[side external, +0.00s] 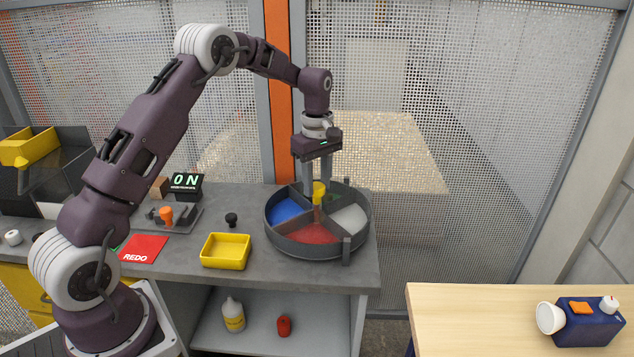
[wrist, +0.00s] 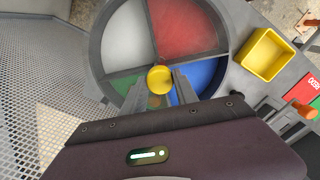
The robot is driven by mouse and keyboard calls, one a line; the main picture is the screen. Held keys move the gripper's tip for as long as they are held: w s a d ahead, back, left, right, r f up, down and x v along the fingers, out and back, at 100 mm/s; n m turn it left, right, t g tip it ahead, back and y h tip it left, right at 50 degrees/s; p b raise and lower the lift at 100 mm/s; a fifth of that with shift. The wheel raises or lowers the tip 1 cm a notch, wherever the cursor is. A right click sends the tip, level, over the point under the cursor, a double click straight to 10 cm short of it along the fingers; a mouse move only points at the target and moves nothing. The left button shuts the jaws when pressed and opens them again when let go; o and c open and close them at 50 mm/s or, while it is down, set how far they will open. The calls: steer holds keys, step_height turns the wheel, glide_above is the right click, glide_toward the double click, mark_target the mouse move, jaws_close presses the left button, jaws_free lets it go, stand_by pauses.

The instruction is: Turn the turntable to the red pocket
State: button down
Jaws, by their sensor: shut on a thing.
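The round grey turntable (side external: 283,246) stands on the right part of the grey bench and is split into coloured pockets. In the side view the red pocket (side external: 313,234) faces the front, blue (side external: 286,210) is left and white (side external: 348,217) right. Green is at the back, mostly hidden; it shows in the wrist view (wrist: 124,85). A yellow knob (wrist: 160,80) stands at the centre where the dividers meet. My gripper (side external: 318,192) points straight down over the centre, shut on the yellow knob, with one finger on each side.
A small grey post (side external: 347,249) stands at the turntable's front right rim. A yellow tray (side external: 226,251), a black knob (side external: 232,219) and a red REDO card (side external: 143,249) lie to the left. A mesh fence (side external: 480,130) stands behind the bench.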

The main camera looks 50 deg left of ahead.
steer(key=shift+m, duration=4.3)
steer(key=shift+r+m, duration=0.1)
steer(key=shift+m, duration=4.3)
steer(key=c, duration=0.9)
jaws_free()
steer(key=shift+c, duration=0.2)
step_height(320, 180, up, 7)
